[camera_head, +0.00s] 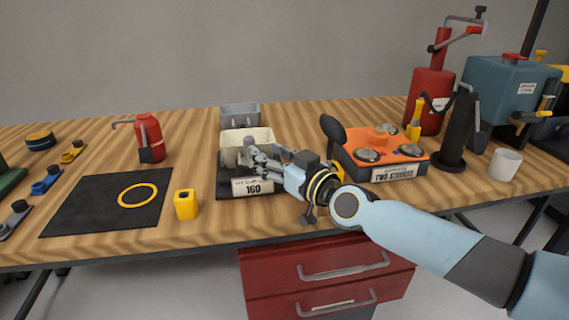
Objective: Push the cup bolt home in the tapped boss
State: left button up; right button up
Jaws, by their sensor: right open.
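A cream open-topped cup (232,137) stands on a black base (224,187) whose front plate (252,187) reads "160". My right gripper (255,155) is open at the cup's front right, with its fingers over or beside the cup's front wall; I cannot tell whether they touch it. The cup bolt and the tapped boss cannot be made out; the gripper covers part of this area. My left gripper is not in view.
A grey bin (240,110) stands behind the cup. A yellow block (186,204) and a black mat (95,205) with a yellow ring lie to the left, with a red can (150,138) behind.

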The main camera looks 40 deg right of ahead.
jog(key=shift+s, duration=2.4)
